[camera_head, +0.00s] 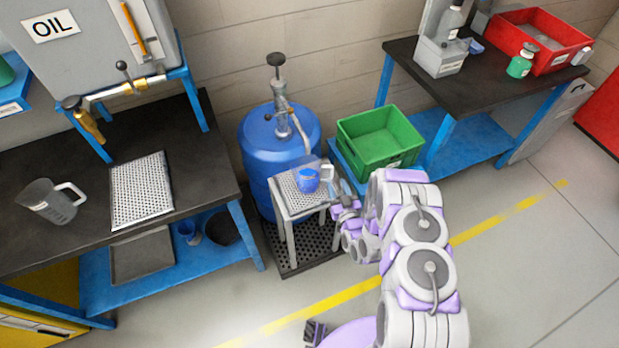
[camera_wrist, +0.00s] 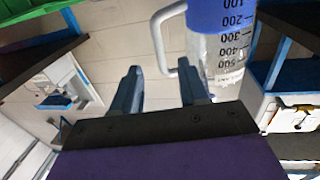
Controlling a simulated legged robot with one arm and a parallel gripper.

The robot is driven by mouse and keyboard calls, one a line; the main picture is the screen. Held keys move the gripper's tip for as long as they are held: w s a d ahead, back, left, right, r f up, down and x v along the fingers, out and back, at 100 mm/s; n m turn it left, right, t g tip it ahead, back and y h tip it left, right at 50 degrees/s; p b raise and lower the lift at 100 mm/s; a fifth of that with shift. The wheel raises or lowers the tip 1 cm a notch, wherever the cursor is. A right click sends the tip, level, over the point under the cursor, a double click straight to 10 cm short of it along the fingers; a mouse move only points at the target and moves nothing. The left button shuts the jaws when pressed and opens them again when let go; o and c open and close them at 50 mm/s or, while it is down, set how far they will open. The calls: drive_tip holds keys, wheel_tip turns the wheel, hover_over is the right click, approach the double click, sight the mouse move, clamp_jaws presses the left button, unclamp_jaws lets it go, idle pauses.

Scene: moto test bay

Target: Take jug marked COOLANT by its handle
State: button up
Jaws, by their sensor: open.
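A clear jug (camera_head: 307,181) with blue in its lower part stands on a small perforated stand (camera_head: 290,205) in front of the blue drum. Its handle faces right, toward my gripper (camera_head: 342,190). In the wrist view the jug (camera_wrist: 222,48) appears upside down, with measuring marks and a blue band. Its pale handle (camera_wrist: 157,42) shows just beyond and between the fingertips of my gripper (camera_wrist: 161,72). Another clear jug (camera_head: 52,203) stands on the left bench.
The blue drum (camera_head: 265,150) with a pump (camera_head: 279,110) stands behind the stand. A green crate (camera_head: 378,150) is close behind my arm. A dark left bench (camera_head: 190,160) carries a perforated tray (camera_head: 141,190). The right bench holds a red bin (camera_head: 540,40). Floor at front is clear.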

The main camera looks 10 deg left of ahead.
sight(332, 173)
drive_tip(key=b+x, duration=0.2)
drive_tip(key=x, duration=0.7)
drive_tip(key=shift+s+r, duration=0.1)
clamp_jaws()
idle(0.5)
